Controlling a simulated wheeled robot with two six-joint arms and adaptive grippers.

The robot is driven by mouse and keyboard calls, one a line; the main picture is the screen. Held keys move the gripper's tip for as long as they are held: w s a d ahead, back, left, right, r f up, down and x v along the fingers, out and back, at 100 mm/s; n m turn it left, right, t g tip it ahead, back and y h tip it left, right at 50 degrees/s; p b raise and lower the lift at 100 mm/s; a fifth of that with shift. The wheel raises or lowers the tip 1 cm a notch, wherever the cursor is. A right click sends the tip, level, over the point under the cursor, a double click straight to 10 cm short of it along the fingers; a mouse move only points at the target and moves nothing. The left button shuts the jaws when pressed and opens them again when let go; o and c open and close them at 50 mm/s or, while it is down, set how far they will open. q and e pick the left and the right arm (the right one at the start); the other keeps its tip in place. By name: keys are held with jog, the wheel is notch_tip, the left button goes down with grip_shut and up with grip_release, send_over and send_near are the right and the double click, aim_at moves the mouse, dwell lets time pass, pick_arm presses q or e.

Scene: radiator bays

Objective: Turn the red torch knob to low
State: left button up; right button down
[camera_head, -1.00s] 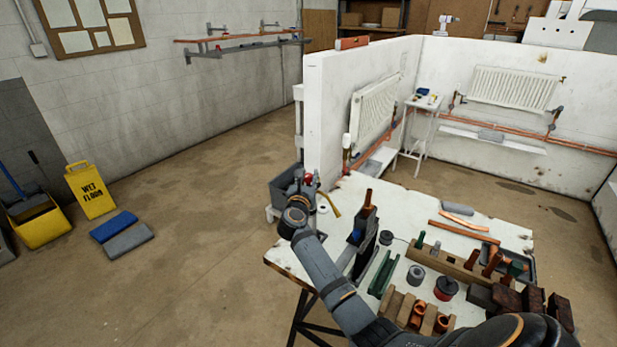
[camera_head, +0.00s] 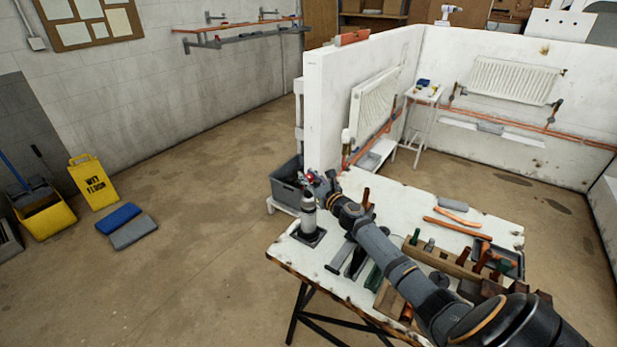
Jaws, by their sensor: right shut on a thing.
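The torch (camera_head: 309,218) is a pale upright cylinder with a dark band, standing on a black square base at the table's left corner. Its red knob (camera_head: 309,177) shows as a small red patch at the top. My right gripper (camera_head: 313,182) is at the torch's top, shut on the red knob. The fingers hide part of the knob, and its setting is too small to read. My right arm reaches in from the lower right across the table. My left gripper is not in view.
The worn white table (camera_head: 400,196) holds copper pipes (camera_head: 458,227), a wooden rack (camera_head: 442,262) and a dark tray (camera_head: 508,262) on its right side. A grey bin (camera_head: 286,183) stands behind the torch. A white partition wall (camera_head: 328,118) rises beyond the table.

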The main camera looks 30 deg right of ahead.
aim_at(312, 179)
jog(key=shift+f+n+g+y+b, duration=0.15)
jog(key=shift+n+g+y+b, duration=0.15)
jog(key=shift+n+y+b, duration=1.55)
jog(key=shift+m+y+p, duration=0.3)
jog(key=shift+m+y, duration=0.05)
jog(key=shift+y, duration=0.1)
jog(key=c, duration=1)
grip_release()
jog(key=shift+s, duration=0.2)
jog(key=v, duration=0.7)
jog(key=shift+d, duration=0.1)
